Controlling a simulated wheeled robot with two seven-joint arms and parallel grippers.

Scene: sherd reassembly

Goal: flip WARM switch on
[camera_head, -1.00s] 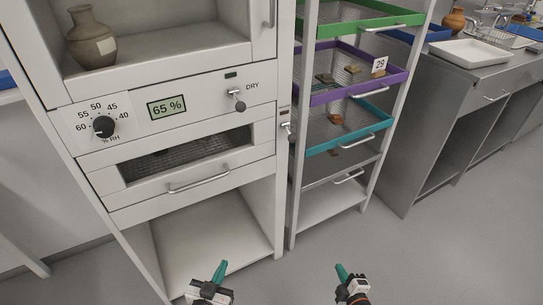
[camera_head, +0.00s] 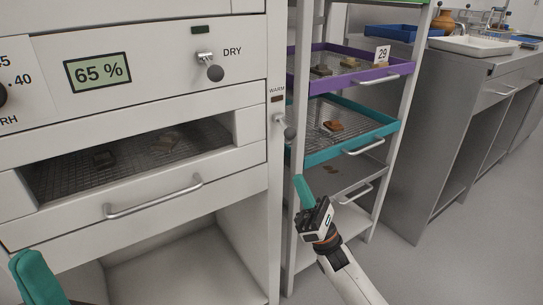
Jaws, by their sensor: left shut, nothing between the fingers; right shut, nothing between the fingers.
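The WARM switch (camera_head: 285,126) is a small metal toggle with a grey ball end on the cabinet's right side post, under a small WARM label and a dark indicator. Its lever points down and outward to the right. My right gripper (camera_head: 301,184) has teal fingertips, shut and empty, a little below and right of the switch, apart from it in the picture. My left gripper (camera_head: 32,270) shows only as a teal fingertip at the bottom left corner, shut, in front of the cabinet; the rest of it is out of frame.
The DRY switch (camera_head: 210,66) and a 65 % display (camera_head: 98,73) are on the cabinet front. Below is a drawer with a bar handle (camera_head: 155,199). A rack with a purple tray (camera_head: 385,75) and a teal tray (camera_head: 372,134) stands close right of the switch.

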